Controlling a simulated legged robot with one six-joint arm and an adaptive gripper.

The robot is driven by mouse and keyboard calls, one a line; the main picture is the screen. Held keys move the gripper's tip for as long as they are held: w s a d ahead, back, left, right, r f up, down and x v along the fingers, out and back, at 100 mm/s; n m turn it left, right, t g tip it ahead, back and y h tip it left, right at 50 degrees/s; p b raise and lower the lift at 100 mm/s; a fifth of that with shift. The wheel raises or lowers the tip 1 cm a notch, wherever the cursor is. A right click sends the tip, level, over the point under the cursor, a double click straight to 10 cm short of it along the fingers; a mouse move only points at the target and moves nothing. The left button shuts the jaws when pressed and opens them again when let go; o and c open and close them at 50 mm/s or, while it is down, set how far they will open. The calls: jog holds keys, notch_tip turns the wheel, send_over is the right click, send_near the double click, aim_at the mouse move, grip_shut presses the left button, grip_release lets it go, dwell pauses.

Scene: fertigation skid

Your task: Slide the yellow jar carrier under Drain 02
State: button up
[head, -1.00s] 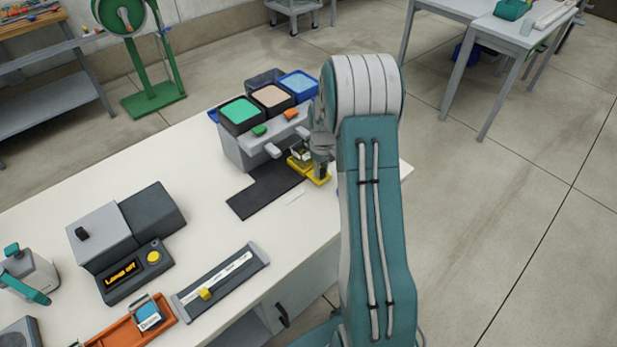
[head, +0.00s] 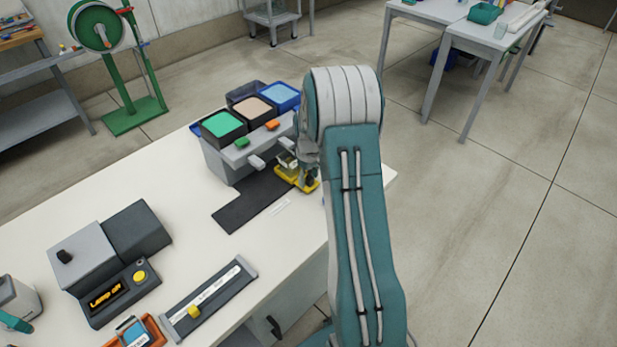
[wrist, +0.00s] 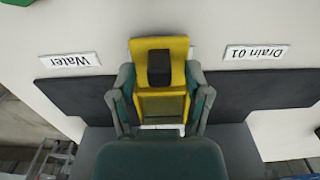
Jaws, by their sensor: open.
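The yellow jar carrier (head: 296,177) stands at the right end of the dark mat, in front of the grey skid (head: 217,160). A small clear jar (head: 287,160) shows at it. In the wrist view the carrier (wrist: 145,105) has a black block on its yellow plate and lies between the fingers of my gripper (wrist: 160,76). The fingers are open, one on each side; contact is unclear. Upside-down labels read "Water" (wrist: 70,61) and "Drain 01" (wrist: 256,53), and the carrier is between them. I see no readable Drain 02 label. My arm hides part of the skid's right end.
The dark mat (head: 243,209) runs left along the skid front and is bare there. Grey spouts (head: 257,161) project above it. Green (head: 242,143) and orange (head: 272,125) handles sit on the skid. A lamp unit (head: 118,285) and slider gauge (head: 210,299) stand front left.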

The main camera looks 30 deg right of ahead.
notch_tip(320, 180, up, 12)
dwell(0.5)
dwell(0.3)
